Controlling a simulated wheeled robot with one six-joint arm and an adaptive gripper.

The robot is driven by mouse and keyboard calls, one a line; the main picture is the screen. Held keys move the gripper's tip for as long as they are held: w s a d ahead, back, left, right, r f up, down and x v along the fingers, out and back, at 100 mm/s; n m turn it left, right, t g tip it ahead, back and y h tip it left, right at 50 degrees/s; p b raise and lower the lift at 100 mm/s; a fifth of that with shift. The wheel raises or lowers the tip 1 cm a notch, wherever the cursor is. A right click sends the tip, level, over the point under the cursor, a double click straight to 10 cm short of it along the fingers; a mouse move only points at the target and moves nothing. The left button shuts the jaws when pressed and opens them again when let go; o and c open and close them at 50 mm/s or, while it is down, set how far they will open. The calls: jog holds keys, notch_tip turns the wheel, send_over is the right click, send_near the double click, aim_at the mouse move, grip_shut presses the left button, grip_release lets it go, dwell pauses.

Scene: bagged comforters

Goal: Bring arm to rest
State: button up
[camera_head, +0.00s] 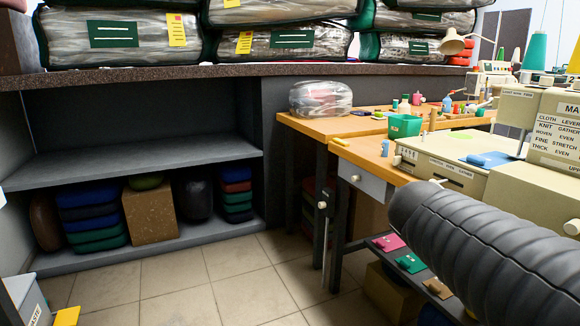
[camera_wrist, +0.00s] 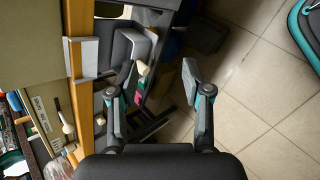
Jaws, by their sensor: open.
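My gripper (camera_wrist: 160,82) shows in the wrist view with its two fingers spread apart. Nothing is between the fingertips. Below and beyond them are the tiled floor and the side of the wooden work table (camera_wrist: 76,60). My gripper does not show in the head view. Several bagged comforters (camera_head: 125,38) in clear wrap lie stacked on the speckled counter at the back.
The work table (camera_head: 310,127) holds a clear-wrapped bundle (camera_head: 320,99), a green bin (camera_head: 404,126) and a beige sewing machine (camera_head: 455,160). Grey shelves (camera_head: 140,158) with folded stacks and a brown box (camera_head: 150,212) stand at left. Tiled floor (camera_head: 215,280) between is clear.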

jog(key=s+a+f+m+t+y+p, duration=0.1)
jog(key=s+a+f+m+y, duration=0.2)
jog(key=a, duration=0.4)
jog(key=s+a+f+m+t+y+p, duration=0.1)
jog(key=s+a+f+m+y, duration=0.2)
jog(key=s+a+m+y, duration=0.2)
jog(key=a, duration=0.2)
jog(key=shift+s+a+m+t+p, duration=0.3)
jog(key=shift+s+a, duration=0.05)
jog(key=shift+a, duration=0.05)
dwell(0.4)
jog(key=shift+c, duration=0.7)
jog(key=shift+d, duration=0.1)
